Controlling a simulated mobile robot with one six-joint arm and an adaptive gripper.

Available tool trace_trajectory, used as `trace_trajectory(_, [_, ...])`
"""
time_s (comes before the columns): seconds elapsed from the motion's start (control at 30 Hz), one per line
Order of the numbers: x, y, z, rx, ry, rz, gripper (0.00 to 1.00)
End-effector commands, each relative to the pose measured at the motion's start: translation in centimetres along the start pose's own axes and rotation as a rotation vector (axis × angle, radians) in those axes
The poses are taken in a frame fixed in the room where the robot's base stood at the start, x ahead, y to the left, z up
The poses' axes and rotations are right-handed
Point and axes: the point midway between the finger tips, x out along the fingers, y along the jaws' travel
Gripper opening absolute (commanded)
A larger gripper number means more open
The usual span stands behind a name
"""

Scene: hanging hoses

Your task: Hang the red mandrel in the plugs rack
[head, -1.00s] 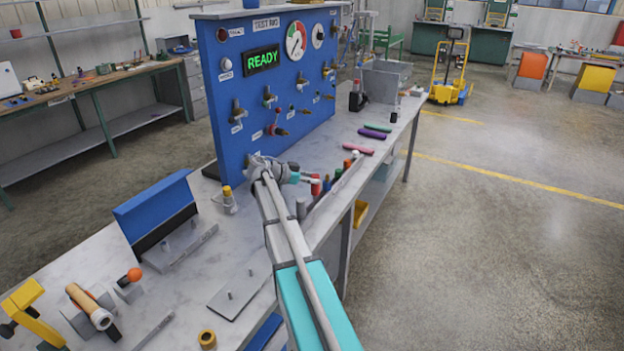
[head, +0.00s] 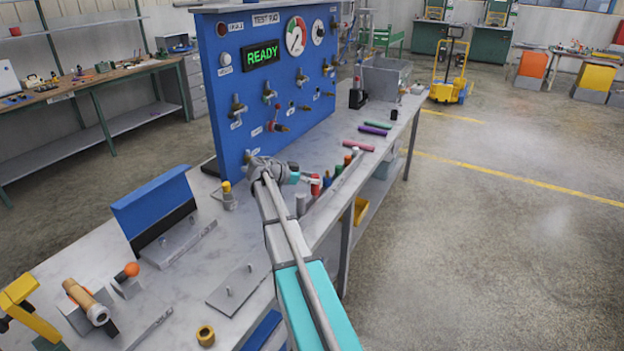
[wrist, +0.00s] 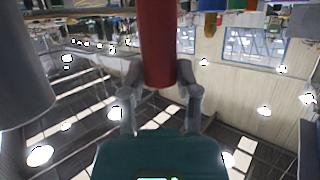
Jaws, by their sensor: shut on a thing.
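The red mandrel (wrist: 160,42) is a smooth red cylinder between my gripper's two fingers (wrist: 160,85) in the wrist view. My gripper is shut on it. In the head view the red mandrel (head: 316,186) shows as a small red piece at the end of my gripper (head: 306,178), close to the bench's front edge.
A grey cylinder (head: 301,205) stands close in front of the red mandrel, and it is large at the left in the wrist view (wrist: 20,75). The blue test panel (head: 228,110) rises behind my gripper. Pink and purple bars (head: 374,130) lie farther along the bench.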

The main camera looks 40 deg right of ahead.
Motion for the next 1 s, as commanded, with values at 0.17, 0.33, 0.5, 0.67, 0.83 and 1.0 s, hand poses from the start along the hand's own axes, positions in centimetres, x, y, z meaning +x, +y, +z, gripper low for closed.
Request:
trace_trajectory(0.17, [0.1,0.0,0.4,0.0,0.0,0.0,0.0])
trace_trajectory(0.33, [0.2,0.0,0.7,0.0,0.0,0.0,0.0])
trace_trajectory(0.5, [0.4,0.0,0.9,0.0,0.0,0.0,0.0])
trace_trajectory(0.67, [0.5,0.0,1.2,0.0,0.0,0.0,0.0])
trace_trajectory(0.83, [0.7,0.0,1.4,0.0,0.0,0.001,0.0])
trace_trajectory(1.0, [0.8,0.0,1.7,0.0,0.0,0.001,0.0])
